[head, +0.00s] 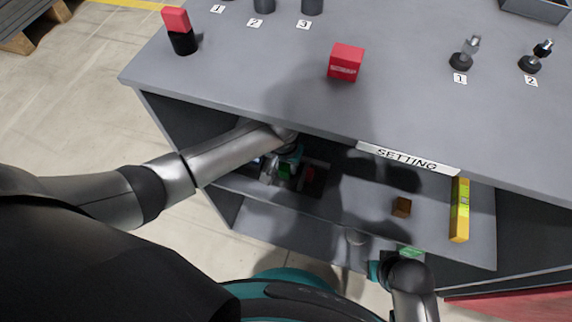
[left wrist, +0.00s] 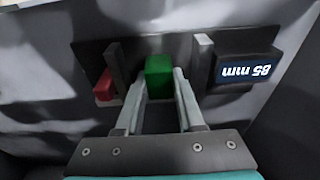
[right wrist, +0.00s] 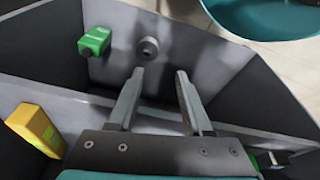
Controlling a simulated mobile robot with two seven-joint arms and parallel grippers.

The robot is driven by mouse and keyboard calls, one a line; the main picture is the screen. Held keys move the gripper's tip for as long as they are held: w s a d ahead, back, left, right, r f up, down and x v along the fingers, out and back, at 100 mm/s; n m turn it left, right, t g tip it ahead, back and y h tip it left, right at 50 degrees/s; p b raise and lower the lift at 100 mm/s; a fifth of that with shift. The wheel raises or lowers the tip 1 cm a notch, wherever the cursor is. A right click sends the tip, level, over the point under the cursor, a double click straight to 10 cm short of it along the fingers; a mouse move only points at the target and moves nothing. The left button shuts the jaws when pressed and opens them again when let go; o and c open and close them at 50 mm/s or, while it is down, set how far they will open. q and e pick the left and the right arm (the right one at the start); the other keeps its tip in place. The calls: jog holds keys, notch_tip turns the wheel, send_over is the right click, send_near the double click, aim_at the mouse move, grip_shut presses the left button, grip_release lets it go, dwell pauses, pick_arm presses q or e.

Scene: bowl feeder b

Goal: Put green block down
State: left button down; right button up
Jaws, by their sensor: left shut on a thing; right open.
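My left gripper (head: 286,160) reaches in under the table top to a shelf. In the left wrist view its fingers (left wrist: 159,88) are shut on a green block (left wrist: 159,72), which also shows small in the head view (head: 285,171). The block is at a dark holder (left wrist: 124,55) with upright dividers, between two of them. Whether its underside touches the holder is hidden. A red block (left wrist: 103,86) is in the left part of the holder and a block marked 85 mm (left wrist: 246,70) at the right. My right gripper (right wrist: 155,76) is open and empty.
Below are a green piece (right wrist: 95,41) and a grey round part (right wrist: 148,48). The SETTING edge (head: 408,159) overhangs the shelf. A red box (head: 346,62) is on top.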

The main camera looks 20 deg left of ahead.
aim_at(286, 165)
pick_arm(q)
jog(key=shift+f, duration=0.15)
jog(key=c, duration=0.5)
grip_release()
jog(key=shift+r, duration=0.3)
jog(key=r+p, duration=0.2)
jog(key=r, duration=0.1)
jog(key=r+p, duration=0.1)
jog(key=r, duration=0.1)
jog(key=shift+s, duration=0.35)
jog(key=shift+s+r+p, duration=0.2)
jog(key=shift+r+p, duration=0.65)
jog(key=shift+r, duration=0.25)
pick_arm(e)
jog(key=s+d+f, duration=0.3)
jog(key=s+f, duration=0.2)
jog(key=f, duration=0.3)
jog(key=shift+d+g, duration=0.2)
jog(key=shift+g, duration=0.1)
pick_arm(q)
jog(key=shift+s, duration=0.1)
pick_arm(e)
jog(key=shift+s+f, duration=0.1)
